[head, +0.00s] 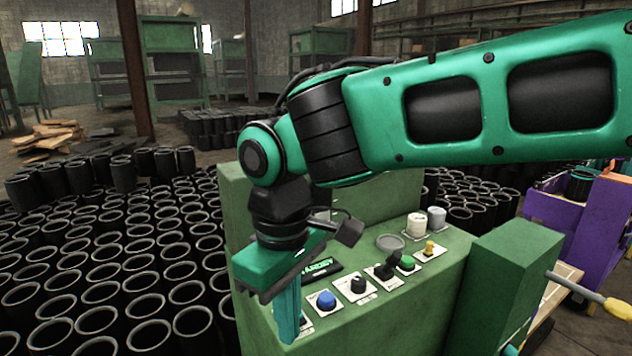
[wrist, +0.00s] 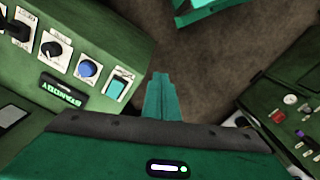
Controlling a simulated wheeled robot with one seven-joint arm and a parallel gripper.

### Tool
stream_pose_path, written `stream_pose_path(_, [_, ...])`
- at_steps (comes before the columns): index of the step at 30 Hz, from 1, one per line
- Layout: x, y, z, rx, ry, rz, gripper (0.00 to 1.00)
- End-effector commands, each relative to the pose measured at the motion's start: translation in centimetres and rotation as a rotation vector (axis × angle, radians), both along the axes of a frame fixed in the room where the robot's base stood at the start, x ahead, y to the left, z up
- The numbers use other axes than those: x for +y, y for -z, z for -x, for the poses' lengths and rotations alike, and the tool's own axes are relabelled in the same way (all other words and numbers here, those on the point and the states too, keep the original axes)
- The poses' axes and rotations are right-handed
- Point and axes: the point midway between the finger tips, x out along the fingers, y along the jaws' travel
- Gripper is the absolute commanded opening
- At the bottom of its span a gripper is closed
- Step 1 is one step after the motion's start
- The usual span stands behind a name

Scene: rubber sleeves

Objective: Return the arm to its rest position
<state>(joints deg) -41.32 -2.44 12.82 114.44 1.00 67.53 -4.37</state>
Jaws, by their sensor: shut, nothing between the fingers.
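My green arm reaches in from the right in the head view and bends down at the wrist. My gripper (head: 289,335) points down at the left end of a green control console (head: 375,322). Its teal fingers are together with nothing between them. In the wrist view the closed fingers (wrist: 160,78) stand over the dark floor, just right of the console's edge. A teal rocker switch (wrist: 119,86) and a blue button (wrist: 87,68) lie left of the fingers there. In the head view the fingers partly cover the console's left end.
The console carries a black knob (head: 358,285), a green button (head: 406,262), a yellow switch (head: 429,248) and a display reading STANDBY (wrist: 62,91). Many black rubber sleeves (head: 85,262) stand on the floor at left. Another green panel (wrist: 290,120) with buttons is at right in the wrist view.

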Motion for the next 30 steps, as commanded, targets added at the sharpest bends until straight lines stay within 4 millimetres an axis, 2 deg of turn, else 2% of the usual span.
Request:
stream_pose_path(1, [-1.5,0.2,-1.1,0.000,0.043,0.003,0.00])
stream_pose_path(3, [-3.3,0.3,-1.9,-0.003,0.092,0.006,0.00])
stream_pose_path(8, [-7.5,0.4,-3.6,-0.014,0.211,0.009,0.00])
stream_pose_path(11, [-10.7,0.7,-4.6,-0.018,0.304,0.013,0.00])
stream_pose_path(14, [-14.9,1.0,-5.5,-0.023,0.421,0.017,0.00])
stream_pose_path(17, [-20.5,1.6,-5.8,-0.025,0.578,0.020,0.00])
stream_pose_path(18, [-22.9,1.9,-5.7,-0.026,0.647,0.021,0.00])
stream_pose_path(20, [-26.3,2.4,-5.2,-0.026,0.749,0.020,0.00])
stream_pose_path(24, [-33.5,3.7,-2.7,-0.021,0.986,0.018,0.00])
stream_pose_path(27, [-37.8,4.8,-0.1,-0.015,1.154,0.011,0.00])
stream_pose_path(30, [-41.0,6.0,2.8,-0.006,1.305,0.002,0.00])
